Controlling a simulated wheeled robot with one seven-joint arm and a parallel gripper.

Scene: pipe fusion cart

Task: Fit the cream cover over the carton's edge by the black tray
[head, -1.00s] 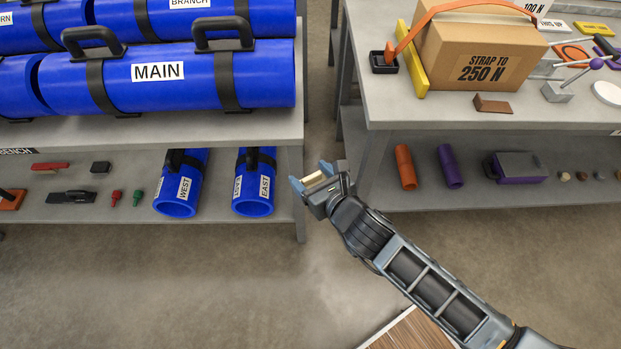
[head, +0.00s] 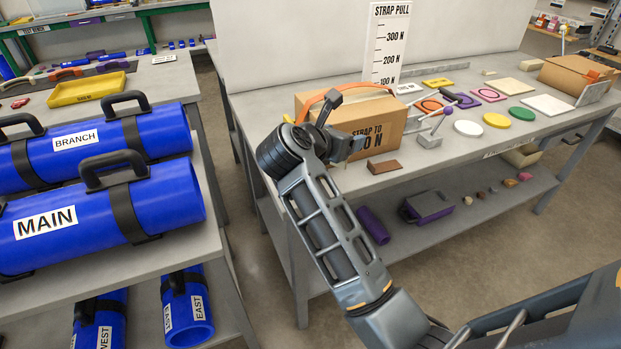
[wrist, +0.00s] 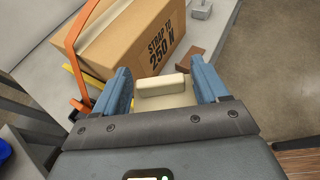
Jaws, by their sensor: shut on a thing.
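The brown carton (head: 387,119), marked STRAP TO 250 N, stands on the grey bench with an orange strap (head: 360,87) over it. It also fills the upper left of the wrist view (wrist: 118,45). My gripper (head: 352,147) is in front of the carton's near left part in the head view. In the wrist view my gripper (wrist: 160,76) is shut on the cream cover (wrist: 162,89), held between the blue fingers, apart from the carton. A yellow strip (wrist: 74,80) lies along the carton's left side.
A brown wedge block (head: 384,166) lies on the bench in front of the carton. A grey block with a rod (head: 430,140) and coloured discs (head: 497,120) lie to the right. Blue pipes (head: 100,207) fill the left bench. A purple box (head: 427,206) is on the lower shelf.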

